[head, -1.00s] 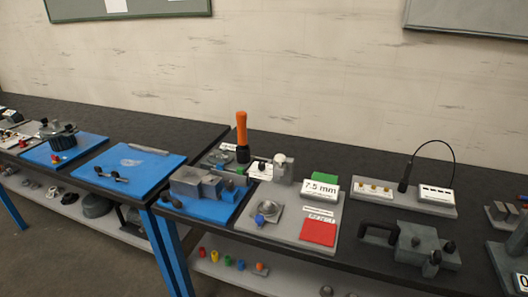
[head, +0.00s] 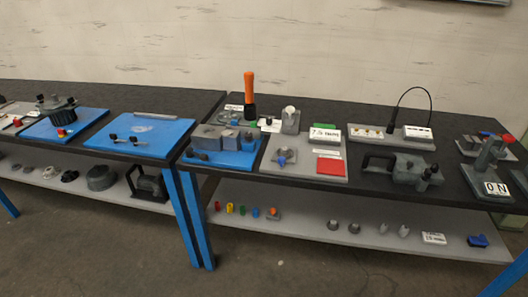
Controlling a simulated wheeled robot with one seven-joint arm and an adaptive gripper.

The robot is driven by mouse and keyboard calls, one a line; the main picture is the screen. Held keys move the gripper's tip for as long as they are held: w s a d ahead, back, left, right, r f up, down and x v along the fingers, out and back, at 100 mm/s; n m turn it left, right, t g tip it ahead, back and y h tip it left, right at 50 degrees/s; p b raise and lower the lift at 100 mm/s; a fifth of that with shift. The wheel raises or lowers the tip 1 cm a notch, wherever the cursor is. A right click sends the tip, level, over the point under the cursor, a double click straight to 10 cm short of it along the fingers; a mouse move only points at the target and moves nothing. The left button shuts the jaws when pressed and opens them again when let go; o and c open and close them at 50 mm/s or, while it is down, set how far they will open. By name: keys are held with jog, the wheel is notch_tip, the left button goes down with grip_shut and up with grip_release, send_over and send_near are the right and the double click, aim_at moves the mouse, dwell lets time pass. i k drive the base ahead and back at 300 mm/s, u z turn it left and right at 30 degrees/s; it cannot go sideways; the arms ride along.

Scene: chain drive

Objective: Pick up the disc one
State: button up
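No single thing is clearly marked as disc one, so I cannot tell which it is. On the lower shelf at left lie a dark round disc-like part (head: 69,176), a smaller grey one (head: 50,172) and a larger dark round block (head: 101,178). Small grey round parts (head: 333,225) and (head: 354,228) sit on the right lower shelf. A round metal dish (head: 283,157) sits on the grey board (head: 269,170) on the bench. My gripper is not in view.
The blue-legged benches carry a blue board (head: 168,146), an orange-handled tool (head: 249,88), a red square (head: 331,166), a black-handled grey block (head: 404,168) and a stand (head: 487,158) at right. Small coloured cylinders (head: 242,209) stand on the lower shelf. The floor in front is clear.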

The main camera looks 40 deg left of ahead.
aim_at(285, 152)
jog(key=u, duration=1.5)
